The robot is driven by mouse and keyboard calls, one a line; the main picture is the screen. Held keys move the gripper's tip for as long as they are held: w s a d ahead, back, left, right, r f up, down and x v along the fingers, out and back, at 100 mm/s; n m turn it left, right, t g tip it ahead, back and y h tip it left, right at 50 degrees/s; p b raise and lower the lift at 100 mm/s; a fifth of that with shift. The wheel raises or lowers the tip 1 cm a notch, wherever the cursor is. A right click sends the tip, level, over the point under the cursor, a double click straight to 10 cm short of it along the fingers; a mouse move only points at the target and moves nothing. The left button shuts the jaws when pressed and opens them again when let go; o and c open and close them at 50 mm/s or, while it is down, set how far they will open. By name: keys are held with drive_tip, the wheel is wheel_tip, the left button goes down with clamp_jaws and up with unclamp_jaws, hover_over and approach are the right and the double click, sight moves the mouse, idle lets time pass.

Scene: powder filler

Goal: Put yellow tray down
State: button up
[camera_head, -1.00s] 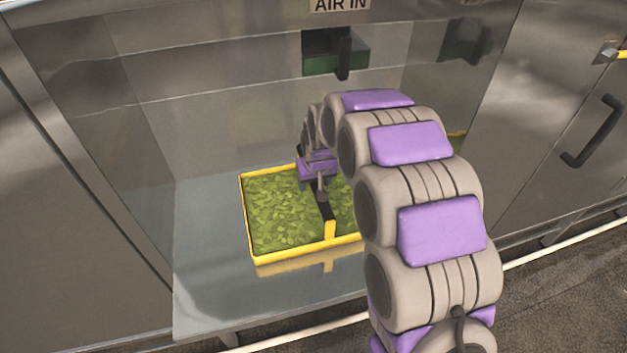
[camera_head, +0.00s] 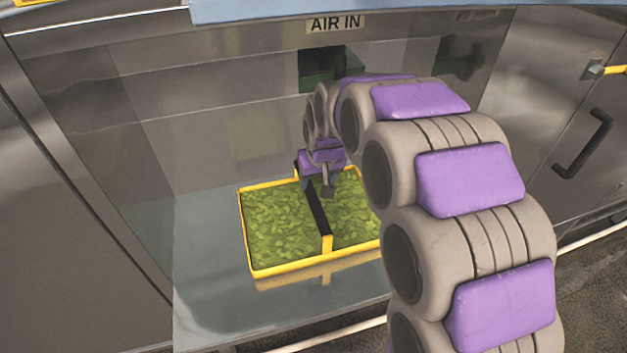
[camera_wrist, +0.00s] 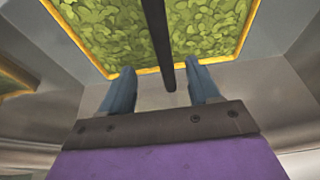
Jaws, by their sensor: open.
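The yellow tray (camera_head: 290,267) holds green leafy pieces and sits on the metal shelf inside the recess. A black handle bar (camera_head: 317,210) crosses its middle. My gripper (camera_head: 328,190) is over the tray's back half, close to the bar; the arm hides the tray's right edge. In the wrist view my gripper (camera_wrist: 163,90) is open, its two blue-grey fingers apart on either side of the black bar (camera_wrist: 158,40). The fingers do not appear to touch the bar. The tray's yellow rim (camera_wrist: 95,62) shows beyond the fingertips.
The metal shelf (camera_head: 210,290) has bare room left of and in front of the tray. Steel walls enclose it at the back and sides. A dark opening (camera_head: 318,68) lies under the AIR IN label (camera_head: 336,24). A door handle (camera_head: 585,145) is at the right.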

drive_tip(key=s+d+m+g, duration=0.1)
drive_tip(key=s+d, duration=0.3)
drive_tip(key=s, duration=0.9)
drive_tip(key=s+d+r+m+g, duration=0.1)
drive_tip(key=s+d, duration=0.3)
drive_tip(key=s, duration=0.9)
drive_tip(key=s+d+m+g+h, duration=0.1)
drive_tip(key=s+d+g, duration=0.2)
drive_tip(key=s, duration=1)
drive_tip(key=shift+d+r, duration=0.35)
drive_tip(key=shift+d, duration=0.4)
drive_tip(key=shift+w, duration=0.1)
